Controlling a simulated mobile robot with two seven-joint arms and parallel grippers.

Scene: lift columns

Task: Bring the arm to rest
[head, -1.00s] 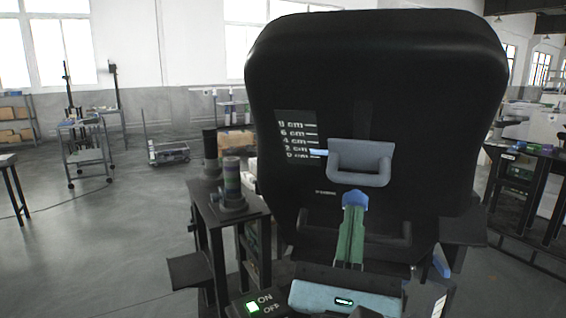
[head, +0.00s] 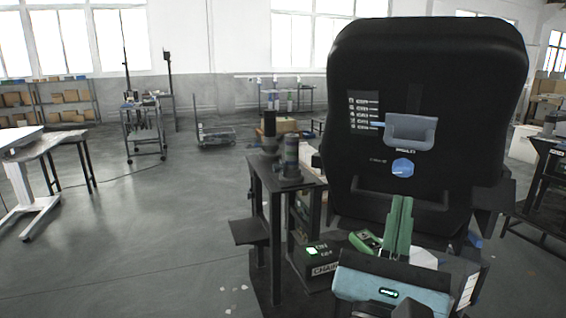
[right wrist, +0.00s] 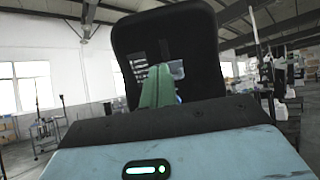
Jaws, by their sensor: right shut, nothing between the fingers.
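My right gripper (head: 399,213) stands in front of the lower part of a black chair-back-like panel (head: 430,100), its green fingers together and empty. In the right wrist view the green fingers (right wrist: 158,84) point up at the same panel (right wrist: 200,50). A round blue knob (head: 402,167) shows below the handle, just above the fingertips. I cannot tell whether the fingers touch the panel. My left gripper is not in view.
A dark stand (head: 262,189) with cylinders on top is left of the panel. A black box with a lit green switch (head: 312,252) sits near my right gripper. A white table (head: 22,140) is at far left. The floor between is clear.

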